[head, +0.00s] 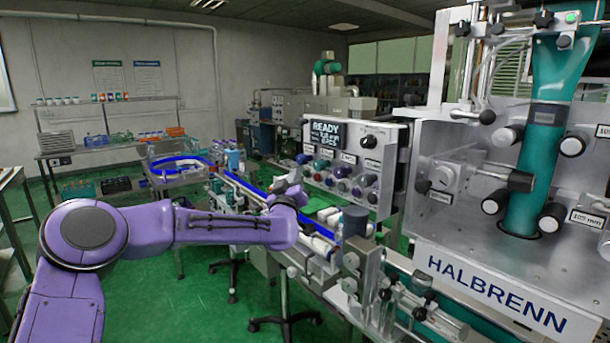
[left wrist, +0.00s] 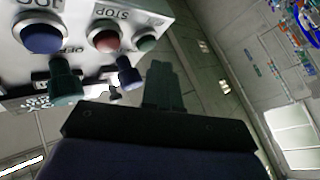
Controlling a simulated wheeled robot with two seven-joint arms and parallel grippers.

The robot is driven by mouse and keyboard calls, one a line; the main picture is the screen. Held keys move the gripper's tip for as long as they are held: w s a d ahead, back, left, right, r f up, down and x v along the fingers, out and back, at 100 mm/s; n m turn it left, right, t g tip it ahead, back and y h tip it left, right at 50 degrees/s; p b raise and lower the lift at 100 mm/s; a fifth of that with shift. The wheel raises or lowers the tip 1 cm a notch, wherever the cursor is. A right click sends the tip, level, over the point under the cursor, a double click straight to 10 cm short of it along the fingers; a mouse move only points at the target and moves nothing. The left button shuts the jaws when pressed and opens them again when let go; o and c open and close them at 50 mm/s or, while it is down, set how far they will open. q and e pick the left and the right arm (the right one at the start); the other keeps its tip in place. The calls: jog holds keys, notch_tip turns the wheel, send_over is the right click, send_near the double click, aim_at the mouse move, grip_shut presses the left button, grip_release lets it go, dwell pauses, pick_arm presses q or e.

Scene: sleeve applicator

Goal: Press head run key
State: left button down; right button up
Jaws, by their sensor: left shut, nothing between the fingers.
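The control panel (head: 357,160) with its "READY" display (head: 326,133) and several coloured buttons and knobs stands in the middle of the head view. I cannot read which key is the head run key. My left gripper (head: 293,178) is at the panel's left end, its fingers small and partly hidden by my wrist. In the left wrist view the panel (left wrist: 85,15) appears upside down, with a blue button (left wrist: 43,36) by a "JOG" label and a red button (left wrist: 106,38) by "STOP". My shut, empty fingers (left wrist: 160,70) are beside the panel; contact cannot be told. My right gripper is not in view.
The large HALBRENN machine (head: 500,285) with a teal sleeve tube (head: 540,110) fills the right. A conveyor (head: 245,190) runs below the panel. Shelves (head: 105,125) line the back left wall.

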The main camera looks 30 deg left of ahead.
pick_arm(q)
jog(key=shift+w, duration=0.1)
dwell(0.7)
jog(key=shift+w+d, duration=0.2)
jog(key=shift+w, duration=0.1)
